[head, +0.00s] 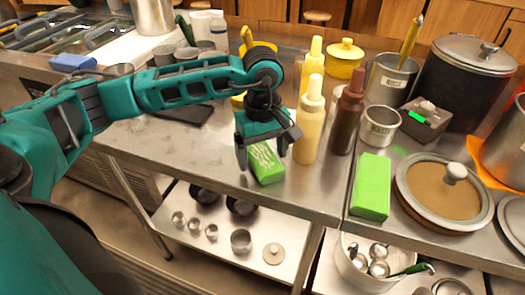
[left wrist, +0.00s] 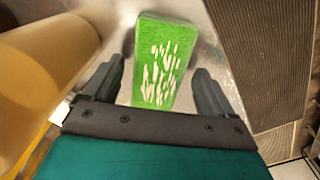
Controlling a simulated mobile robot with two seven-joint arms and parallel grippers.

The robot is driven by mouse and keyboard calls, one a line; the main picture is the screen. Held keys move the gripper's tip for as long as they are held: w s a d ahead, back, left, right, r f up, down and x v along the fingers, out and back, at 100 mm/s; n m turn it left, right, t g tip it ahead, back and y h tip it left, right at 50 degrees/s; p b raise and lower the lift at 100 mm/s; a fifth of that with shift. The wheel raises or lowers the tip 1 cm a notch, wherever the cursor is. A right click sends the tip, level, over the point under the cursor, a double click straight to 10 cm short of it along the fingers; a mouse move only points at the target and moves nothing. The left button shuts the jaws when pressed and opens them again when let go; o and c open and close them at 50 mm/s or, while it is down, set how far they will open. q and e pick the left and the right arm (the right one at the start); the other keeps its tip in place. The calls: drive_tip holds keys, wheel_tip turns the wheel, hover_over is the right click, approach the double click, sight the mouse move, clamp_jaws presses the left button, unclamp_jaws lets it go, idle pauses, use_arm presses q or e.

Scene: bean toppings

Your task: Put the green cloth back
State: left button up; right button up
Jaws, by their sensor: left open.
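A green cloth (head: 268,168), a folded block with white marks or bits on top, lies on the steel counter near its front edge. It also shows in the left wrist view (left wrist: 160,60), between and beyond my fingers. My left gripper (head: 262,157) is open just above it, one finger to each side, and partly hides it. I cannot tell if the fingers touch it. A second, plain green block (head: 371,187) lies on the counter further right, beside a lidded pan. My right gripper is not in view.
A yellow bottle (head: 307,128) stands close to the right of my left gripper, with a brown bottle (head: 346,117) beyond it. A lidded pan (head: 442,188) sits at right. A lower shelf (head: 215,262) holds small bowls. The front edge left of the cloth is clear.

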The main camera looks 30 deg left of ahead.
sight(262, 156)
use_arm(q)
wheel_tip(262, 156, up, 12)
drive_tip(key=shift+r+p, duration=0.15)
drive_tip(key=shift+p, duration=0.15)
idle(0.6)
